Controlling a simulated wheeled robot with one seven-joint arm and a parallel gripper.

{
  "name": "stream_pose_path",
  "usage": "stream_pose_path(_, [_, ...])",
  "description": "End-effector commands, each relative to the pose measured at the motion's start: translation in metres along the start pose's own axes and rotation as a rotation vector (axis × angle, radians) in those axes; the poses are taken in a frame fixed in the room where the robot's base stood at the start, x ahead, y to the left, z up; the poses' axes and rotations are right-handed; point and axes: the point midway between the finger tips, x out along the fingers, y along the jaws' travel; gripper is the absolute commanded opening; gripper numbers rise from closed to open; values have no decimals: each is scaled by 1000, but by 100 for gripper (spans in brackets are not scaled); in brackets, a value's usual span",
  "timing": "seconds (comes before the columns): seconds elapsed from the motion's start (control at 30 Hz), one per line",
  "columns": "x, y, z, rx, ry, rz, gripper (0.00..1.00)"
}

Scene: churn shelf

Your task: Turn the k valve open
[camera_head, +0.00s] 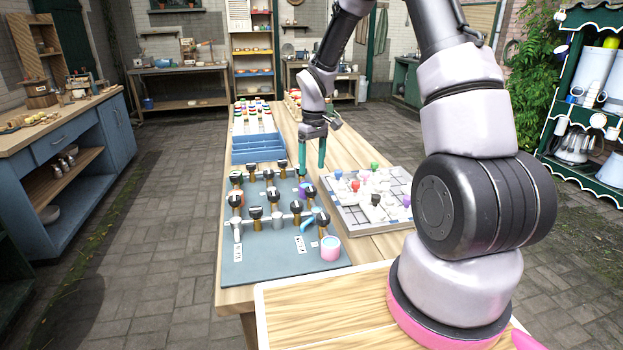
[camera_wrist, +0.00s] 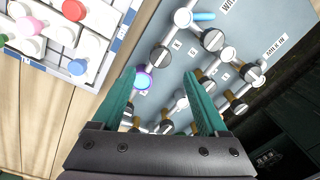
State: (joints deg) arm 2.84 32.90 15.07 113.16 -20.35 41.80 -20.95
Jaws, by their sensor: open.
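The valve board (camera_head: 285,262) is a blue-grey panel on the wooden table, with white pipes and several brass-stemmed valves with black-and-white round knobs. It also shows in the wrist view (camera_wrist: 262,28). Small letters stand beside the valves, but I cannot read surely which one is k. My gripper (camera_head: 312,170) has two teal fingers, apart and empty, above the far right part of the board. In the wrist view, my gripper (camera_wrist: 168,80) has a purple-rimmed round part (camera_wrist: 143,79) and a white-and-black knob (camera_wrist: 180,102) showing between its fingers. I see no finger touching a valve.
A white grid tray (camera_head: 350,220) with coloured knobs lies right of the board. A blue bin (camera_head: 258,150) stands behind it. Neighbouring valves stand close together. A wooden-topped surface (camera_head: 325,310) is in front.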

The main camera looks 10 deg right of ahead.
Motion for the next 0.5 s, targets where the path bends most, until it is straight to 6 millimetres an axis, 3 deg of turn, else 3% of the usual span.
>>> stream_pose_path(0.2, [-29, 0, 0, 1, 1, 0, 77])
stream_pose_path(0.5, [-34, 0, 0, 0, 0, -1, 77])
